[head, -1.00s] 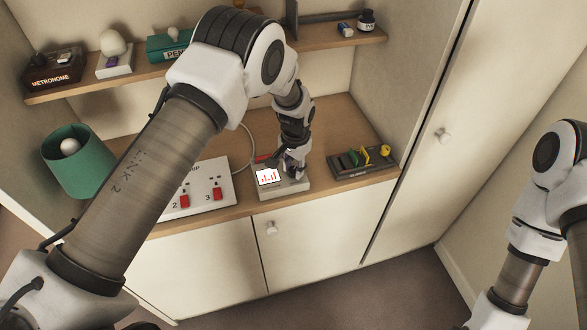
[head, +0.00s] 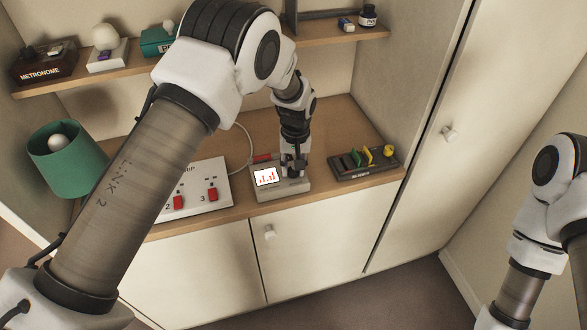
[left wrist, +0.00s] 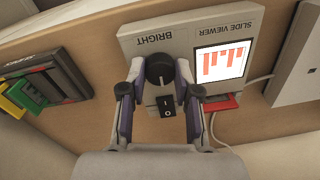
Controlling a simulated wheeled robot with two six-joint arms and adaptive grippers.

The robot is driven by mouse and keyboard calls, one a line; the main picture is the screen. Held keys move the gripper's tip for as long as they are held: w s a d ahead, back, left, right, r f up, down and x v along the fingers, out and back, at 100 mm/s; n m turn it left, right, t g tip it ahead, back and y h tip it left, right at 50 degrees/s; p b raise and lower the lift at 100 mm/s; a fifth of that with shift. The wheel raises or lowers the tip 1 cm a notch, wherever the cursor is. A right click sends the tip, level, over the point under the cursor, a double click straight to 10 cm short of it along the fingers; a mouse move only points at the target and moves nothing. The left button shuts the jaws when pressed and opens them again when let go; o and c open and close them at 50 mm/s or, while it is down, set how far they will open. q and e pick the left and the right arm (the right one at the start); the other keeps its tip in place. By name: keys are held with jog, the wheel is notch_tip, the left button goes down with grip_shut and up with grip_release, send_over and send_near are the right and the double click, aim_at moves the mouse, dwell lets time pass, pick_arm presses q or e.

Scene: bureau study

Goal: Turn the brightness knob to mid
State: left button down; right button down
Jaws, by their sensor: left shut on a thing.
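The slide viewer (head: 272,195) is a pale box on the wooden counter, with a lit screen (head: 266,177) of red bars. In the left wrist view its panel (left wrist: 180,32) carries the label BRIGHT, a black round brightness knob (left wrist: 159,69) with a white pointer mark, and a black rocker switch (left wrist: 167,104). My left gripper (head: 291,172) reaches down onto the viewer, right of the screen. In the left wrist view its fingers (left wrist: 159,78) stand on both sides of the knob, shut on it. The knob is hidden in the head view. My right gripper is out of view.
A switch strip (head: 205,188) with red rockers lies left of the viewer. A dark rack (head: 362,168) with coloured slides stands at its right. A green lamp (head: 66,165) and a shelf (head: 130,66) with small objects are nearby. A red thing (left wrist: 222,104) sits beside the viewer.

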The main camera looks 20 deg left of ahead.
pick_arm(q)
jog(key=shift+f+n, duration=0.1)
jog(key=shift+n, duration=0.2)
jog(key=c, duration=0.8)
grip_release()
jog(key=shift+w+a+f, duration=0.1)
jog(key=shift+w, duration=0.1)
jog(key=r, duration=1.2)
jog(key=shift+w+d, duration=0.15)
jog(key=shift+d, duration=0.05)
